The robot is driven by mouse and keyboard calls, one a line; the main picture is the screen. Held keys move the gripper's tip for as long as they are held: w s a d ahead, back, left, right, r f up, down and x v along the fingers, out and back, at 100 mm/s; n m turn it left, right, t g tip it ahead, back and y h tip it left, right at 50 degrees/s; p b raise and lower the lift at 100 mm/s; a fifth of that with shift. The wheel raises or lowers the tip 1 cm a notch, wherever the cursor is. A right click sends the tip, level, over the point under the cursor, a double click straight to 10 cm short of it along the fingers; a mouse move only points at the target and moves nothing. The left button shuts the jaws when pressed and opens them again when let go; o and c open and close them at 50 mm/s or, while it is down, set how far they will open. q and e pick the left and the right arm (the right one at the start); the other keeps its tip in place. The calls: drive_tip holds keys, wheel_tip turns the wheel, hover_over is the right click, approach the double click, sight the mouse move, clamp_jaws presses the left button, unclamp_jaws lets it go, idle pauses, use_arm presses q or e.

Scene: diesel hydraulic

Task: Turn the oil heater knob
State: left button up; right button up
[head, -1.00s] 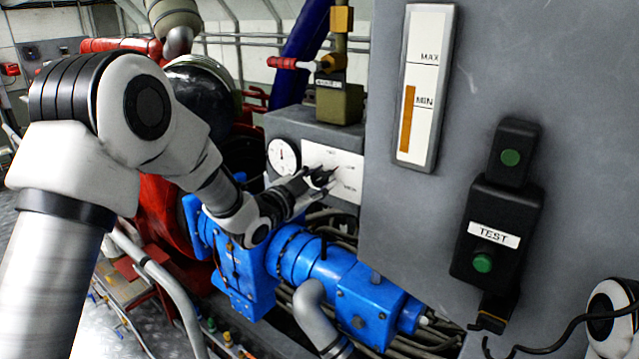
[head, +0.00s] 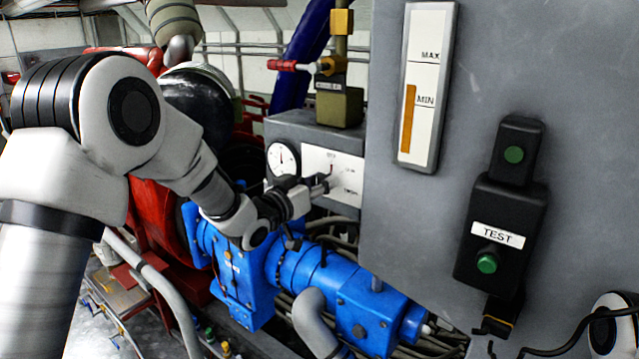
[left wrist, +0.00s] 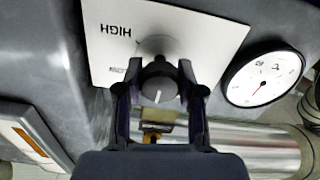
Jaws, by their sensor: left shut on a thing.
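The oil heater knob (left wrist: 158,85) is a dark round knob with a pale pointer line, on a white panel (head: 345,165) fixed to a grey box. In the left wrist view the panel appears upside down, with HIGH printed on it. My left gripper (left wrist: 158,92) is shut on the knob, with one finger on each side. In the head view my left gripper (head: 320,187) reaches the panel's lower part and mostly hides the knob. My right gripper is not in view.
A round gauge (head: 282,158) sits left of the panel. Blue pump housings (head: 315,268) lie below. A grey cabinet (head: 570,90) with a level indicator (head: 428,85) and a black TEST box (head: 500,235) stands close on the right. A red valve handle (head: 283,64) is above.

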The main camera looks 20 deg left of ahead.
use_arm(q)
drive_tip(key=shift+r+n, duration=0.1)
drive_tip(key=shift+n, duration=0.2)
drive_tip(key=o, duration=1.2)
drive_tip(key=shift+c, duration=0.2)
drive_tip(key=v, duration=1.2)
drive_tip(key=shift+w, duration=0.1)
